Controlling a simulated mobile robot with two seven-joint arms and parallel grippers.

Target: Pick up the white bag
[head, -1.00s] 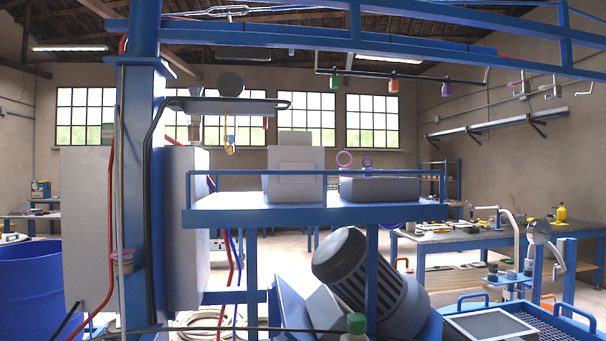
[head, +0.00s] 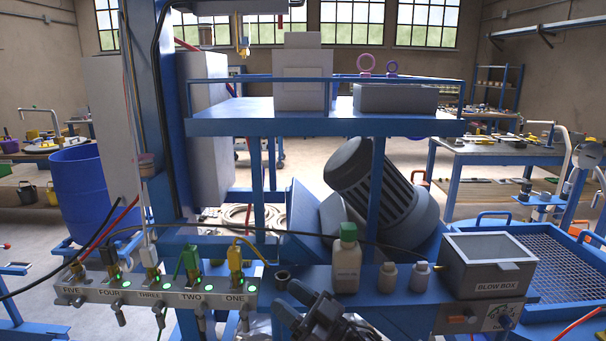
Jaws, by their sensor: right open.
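The white bag (head: 302,80) looks pale grey and box-shaped, with a narrower top flap. It stands upright on the blue raised shelf (head: 230,127), behind the rail, left of a grey box. My right gripper (head: 302,303) is dark and comes in at the bottom middle, low in front of the bench. It is open, well below the bag and apart from it. My left gripper is not in view.
A grey box (head: 395,98) sits right of the bag. Below are a capped bottle (head: 347,265), two small bottles, the blow box (head: 487,268) and a numbered valve row (head: 160,291). A cable crosses the bench.

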